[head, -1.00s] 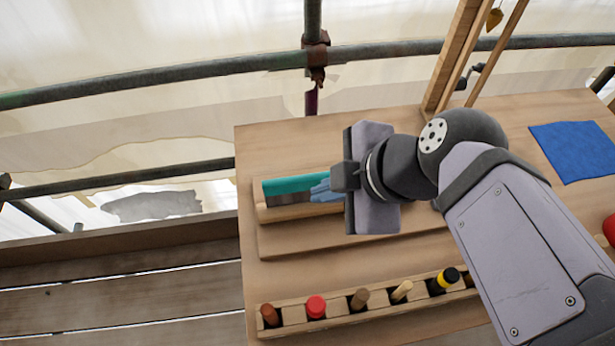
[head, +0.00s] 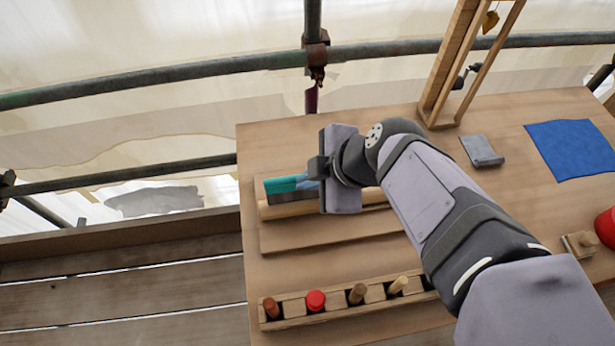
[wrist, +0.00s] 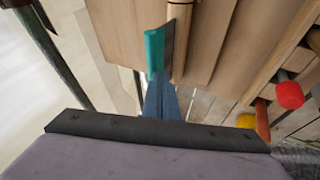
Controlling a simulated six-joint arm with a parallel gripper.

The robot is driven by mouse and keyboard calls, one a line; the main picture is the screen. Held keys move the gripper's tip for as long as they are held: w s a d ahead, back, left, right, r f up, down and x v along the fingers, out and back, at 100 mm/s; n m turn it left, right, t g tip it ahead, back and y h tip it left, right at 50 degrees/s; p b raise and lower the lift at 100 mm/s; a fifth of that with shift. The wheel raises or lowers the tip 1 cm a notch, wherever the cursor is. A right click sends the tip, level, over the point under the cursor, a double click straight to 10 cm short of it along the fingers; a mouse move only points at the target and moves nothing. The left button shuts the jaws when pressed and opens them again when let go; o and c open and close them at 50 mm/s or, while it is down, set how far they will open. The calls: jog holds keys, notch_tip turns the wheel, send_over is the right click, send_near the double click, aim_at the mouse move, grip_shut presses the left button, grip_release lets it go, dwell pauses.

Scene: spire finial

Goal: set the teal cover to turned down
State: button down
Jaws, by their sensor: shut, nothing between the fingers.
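The teal cover (head: 284,184) is a long narrow piece with a grey strip along its near side. It lies along a round wooden bar on a wooden board (head: 330,231), at the left of the table. Its right part is hidden behind my gripper (head: 309,181). In the wrist view the teal cover (wrist: 154,52) shows as a teal edge beside a grey face. My gripper's blue fingers (wrist: 160,98) are shut and empty, with their tips at or very near the cover's near end in that view. I cannot tell whether they touch it.
A wooden rack (head: 334,302) with several handled tools stands in front of the board. Scaffold rails run behind the table.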

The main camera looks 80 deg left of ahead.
jog(key=shift+a+r+p, duration=0.15)
jog(key=shift+p, duration=0.35)
jog(key=shift+a+r+h+p, duration=0.1)
jog(key=shift+a+h+p, duration=0.7)
jog(key=shift+p, duration=0.7)
jog(key=a+h+p, duration=0.1)
jog(key=p, duration=0.1)
jog(key=shift+a+p, duration=0.15)
jog(key=shift+p, duration=0.15)
jog(key=a+f, duration=0.5)
jog(key=a, duration=0.3)
jog(key=shift+p, duration=0.4)
jog(key=shift+r, duration=0.15)
